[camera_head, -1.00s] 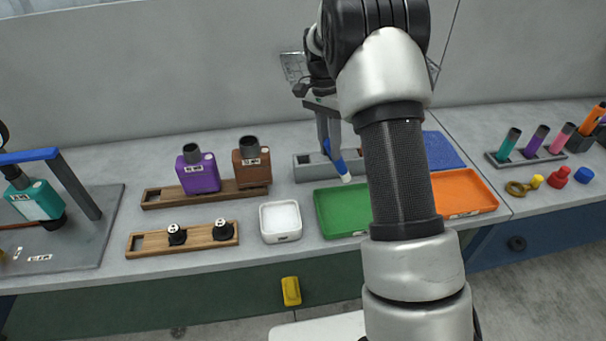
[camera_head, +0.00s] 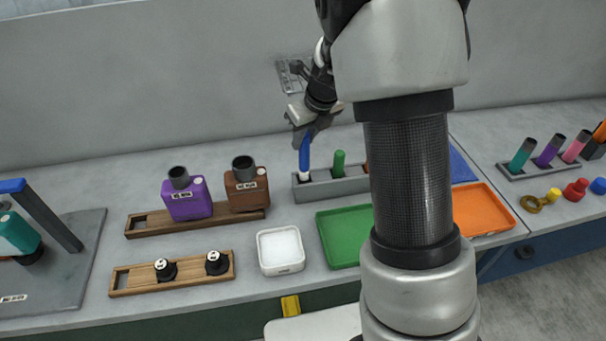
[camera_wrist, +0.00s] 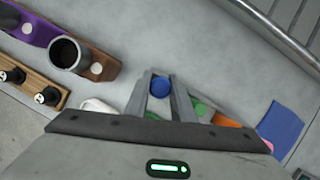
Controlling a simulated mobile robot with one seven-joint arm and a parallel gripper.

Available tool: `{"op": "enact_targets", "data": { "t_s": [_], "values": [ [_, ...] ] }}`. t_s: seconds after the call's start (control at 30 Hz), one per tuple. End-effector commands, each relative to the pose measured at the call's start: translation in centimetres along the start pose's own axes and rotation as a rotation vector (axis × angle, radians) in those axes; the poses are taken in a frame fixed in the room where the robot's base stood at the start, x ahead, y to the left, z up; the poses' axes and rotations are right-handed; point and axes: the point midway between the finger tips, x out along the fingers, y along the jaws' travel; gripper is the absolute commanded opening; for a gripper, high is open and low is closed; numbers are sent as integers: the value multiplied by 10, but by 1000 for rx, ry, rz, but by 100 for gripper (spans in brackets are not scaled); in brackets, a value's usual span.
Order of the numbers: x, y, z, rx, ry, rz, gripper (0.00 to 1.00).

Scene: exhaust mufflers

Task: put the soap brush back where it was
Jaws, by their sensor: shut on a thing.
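The soap brush (camera_head: 304,155) has a blue handle and a white tip and stands nearly upright. My gripper (camera_head: 305,136) is shut on its upper handle. In the wrist view the round blue handle end (camera_wrist: 161,87) shows between the fingers. The white tip is at the left end of the grey rack (camera_head: 335,188); I cannot tell whether it is inside a slot or just above it. A green-handled brush (camera_head: 339,163) stands in the rack to the right. A brown one is partly hidden by my arm. The white dish (camera_head: 282,268) stands in front of the rack.
A green tray (camera_head: 342,252) and an orange tray (camera_head: 490,215) lie in front and right. Purple (camera_head: 187,199) and brown (camera_head: 246,189) mufflers stand on a wooden rack to the left. A wall rises behind the table. My arm hides the middle right.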

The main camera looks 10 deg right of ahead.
Motion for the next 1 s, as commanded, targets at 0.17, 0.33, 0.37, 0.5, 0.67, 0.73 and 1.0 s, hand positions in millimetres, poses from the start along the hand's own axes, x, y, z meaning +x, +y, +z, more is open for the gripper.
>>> {"op": "enact_targets", "data": {
  "t_s": [0.17,0.33,0.37,0.5,0.67,0.73,1.0],
  "values": [
    [30,-1,-13,0,3,1,0],
    [41,0,-17,-2,3,3,0],
    [44,0,-19,-2,3,2,0],
    [63,0,-27,-1,4,3,0],
    [70,0,-28,-5,1,2,0],
    [69,0,-28,-5,1,2,0],
    [70,0,-29,-5,2,2,41]
  ]
}}
